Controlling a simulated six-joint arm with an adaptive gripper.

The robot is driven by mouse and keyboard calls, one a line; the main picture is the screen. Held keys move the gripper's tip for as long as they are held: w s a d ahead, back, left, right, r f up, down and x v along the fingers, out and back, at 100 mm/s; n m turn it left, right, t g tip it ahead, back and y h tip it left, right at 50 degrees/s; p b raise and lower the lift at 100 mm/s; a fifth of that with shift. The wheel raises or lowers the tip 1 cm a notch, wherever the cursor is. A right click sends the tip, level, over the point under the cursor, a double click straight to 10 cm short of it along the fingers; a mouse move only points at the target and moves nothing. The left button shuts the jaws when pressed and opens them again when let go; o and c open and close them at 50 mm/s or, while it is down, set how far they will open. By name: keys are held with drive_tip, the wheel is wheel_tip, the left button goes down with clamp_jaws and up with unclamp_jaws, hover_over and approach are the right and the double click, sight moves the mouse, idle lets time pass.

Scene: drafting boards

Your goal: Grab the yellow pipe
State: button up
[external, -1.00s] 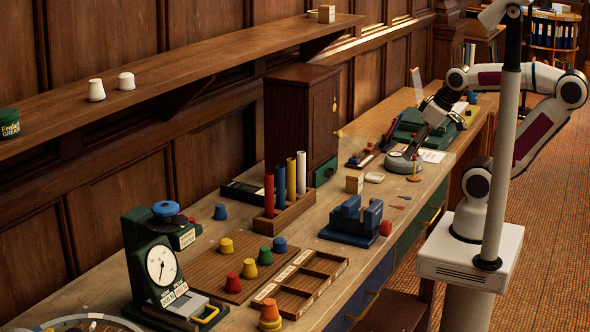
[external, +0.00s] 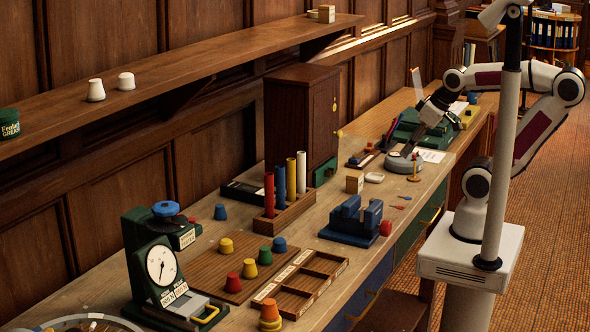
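The yellow pipe (external: 291,178) stands upright in a wooden rack (external: 286,216) near the middle of the bench. It is in a row between a blue pipe (external: 280,184) and a white pipe (external: 301,172), with a red pipe (external: 269,194) at the left end. My gripper (external: 428,122) is at the far right part of the bench, pointing down and well apart from the pipes.
A dark cabinet (external: 301,115) stands just behind the rack. A blue vise-like block (external: 352,221) lies to its right. A wooden tray (external: 307,281) and a board with coloured stoppers (external: 238,260) are in front. A wall shelf (external: 180,72) runs above the bench.

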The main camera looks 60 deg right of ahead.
drive_tip(key=w+d+f+n+t, duration=0.2)
drive_tip(key=w, duration=0.8)
drive_tip(key=w+d+f+n+t, duration=0.1)
drive_tip(key=w+d+t, duration=0.1)
drive_tip(key=w, duration=0.8)
drive_tip(key=w+a+f+n+t+y, duration=0.2)
drive_tip(key=w+a+f+n, duration=0.15)
drive_tip(key=w, duration=0.25)
drive_tip(key=s+a+f+t+y, duration=0.1)
drive_tip(key=a+f+t+y, duration=0.1)
drive_tip(key=a+y, duration=0.6)
drive_tip(key=shift+s+f+n+y, duration=0.25)
drive_tip(key=shift+f+n+y, duration=0.2)
drive_tip(key=shift+f+y, duration=0.2)
drive_tip(key=shift+x, duration=1.3)
drive_tip(key=shift+w+f, duration=0.1)
drive_tip(key=shift+w, duration=0.05)
